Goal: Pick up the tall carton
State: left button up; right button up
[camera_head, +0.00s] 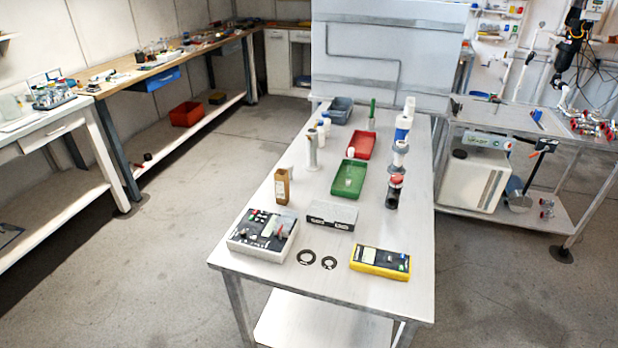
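A tall, narrow brown carton (282,187) stands upright on the grey metal table (325,282), on its left side towards the front. It stands behind a white instrument box with a dark control panel (262,235). A low grey-and-black box (332,214) lies to its right. Neither of my grippers shows in the head view, and nothing touches the carton from above.
A yellow instrument (381,262) and two black rings (306,257) lie near the front edge. Floor is free left of the table.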

aim_at(281, 176)
jog(key=i+j+z, duration=0.25)
jog(key=i+z, duration=0.15)
jog(key=i+j+z, duration=0.3)
jog(key=z, duration=0.15)
